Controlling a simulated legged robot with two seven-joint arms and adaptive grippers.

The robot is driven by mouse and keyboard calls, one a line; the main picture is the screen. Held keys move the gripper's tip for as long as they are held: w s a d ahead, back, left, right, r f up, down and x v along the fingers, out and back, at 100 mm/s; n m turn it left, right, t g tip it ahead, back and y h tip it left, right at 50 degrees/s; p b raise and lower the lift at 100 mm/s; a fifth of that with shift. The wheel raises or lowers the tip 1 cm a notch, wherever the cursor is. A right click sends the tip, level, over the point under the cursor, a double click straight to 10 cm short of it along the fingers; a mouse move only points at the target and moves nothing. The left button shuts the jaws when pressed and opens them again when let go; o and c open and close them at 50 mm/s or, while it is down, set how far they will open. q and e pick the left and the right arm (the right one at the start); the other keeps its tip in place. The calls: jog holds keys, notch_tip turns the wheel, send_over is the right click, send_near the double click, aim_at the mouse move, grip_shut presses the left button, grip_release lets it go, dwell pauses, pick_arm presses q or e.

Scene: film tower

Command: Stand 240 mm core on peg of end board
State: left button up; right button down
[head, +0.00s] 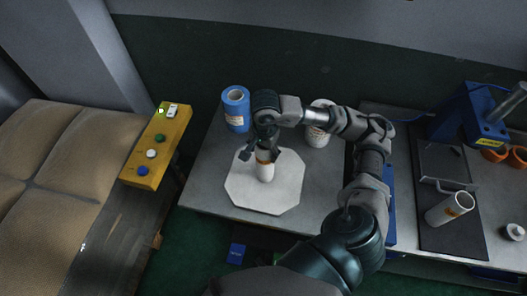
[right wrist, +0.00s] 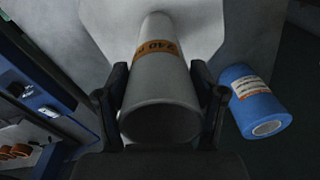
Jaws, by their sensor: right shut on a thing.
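The 240 mm core (head: 265,172) is a white tube with an orange band, and "240" reads on it in the right wrist view (right wrist: 158,82). My right gripper (head: 262,157) is shut around its upper part and holds it roughly upright over the middle of the end board (head: 261,199). The end board is a pale eight-sided plate flat on the grey table. The core's lower end looks at or close above the board; I cannot tell if it touches. The peg is hidden by the core. My left gripper is not in view.
A blue roll (head: 236,110) stands behind the board, and a white roll (head: 318,131) stands behind my right arm. Another white core (head: 449,209) is on the dark mat at the right. A yellow button box (head: 156,148) is at the left, beside tan padded bags (head: 55,165).

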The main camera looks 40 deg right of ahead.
jog(key=shift+c, duration=1.2)
grip_release()
jog(key=shift+s+a+f+g, duration=0.1)
jog(key=shift+s+f+g, duration=0.25)
jog(key=shift+f, duration=0.45)
jog(key=shift+o, duration=1)
jog(key=shift+w+f, duration=0.1)
jog(key=shift+w+d, duration=0.15)
jog(key=shift+d, duration=0.05)
notch_tip(320, 180, up, 12)
